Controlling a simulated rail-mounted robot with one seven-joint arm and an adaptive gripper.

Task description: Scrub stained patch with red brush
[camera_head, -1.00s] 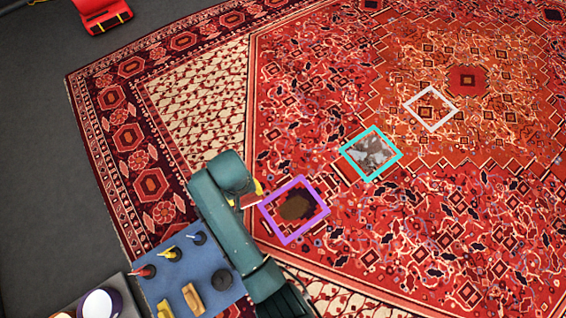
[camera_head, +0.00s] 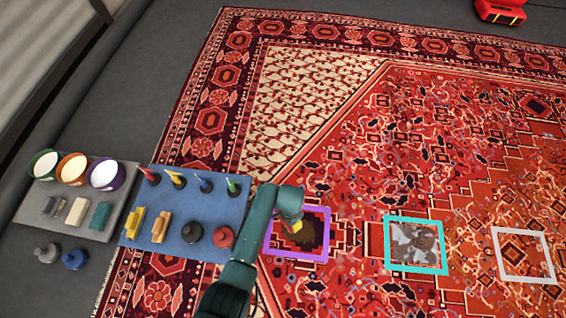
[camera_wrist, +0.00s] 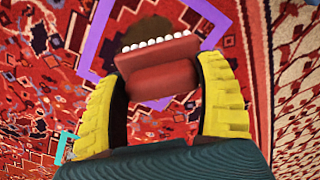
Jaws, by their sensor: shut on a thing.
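My gripper (camera_wrist: 160,75) is shut on a red brush (camera_wrist: 158,83) with white bristles, its yellow fingers on either side. In the head view my gripper (camera_head: 293,224) is over the left part of a purple square frame (camera_head: 267,236), and the brush is hard to make out there. A brown stained patch (camera_head: 314,236) lies on the rug inside this frame. In the wrist view the stained patch (camera_wrist: 150,27) shows just beyond the bristles, partly hidden by the brush. I cannot tell whether the bristles touch the rug.
A cyan frame (camera_head: 388,244) around a grey-white patch (camera_head: 415,243) and a white frame (camera_head: 497,256) lie to the right. A blue mat (camera_head: 172,231) with brushes and round-based tools is at left, beside a grey tray (camera_head: 52,215) with several tubs.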

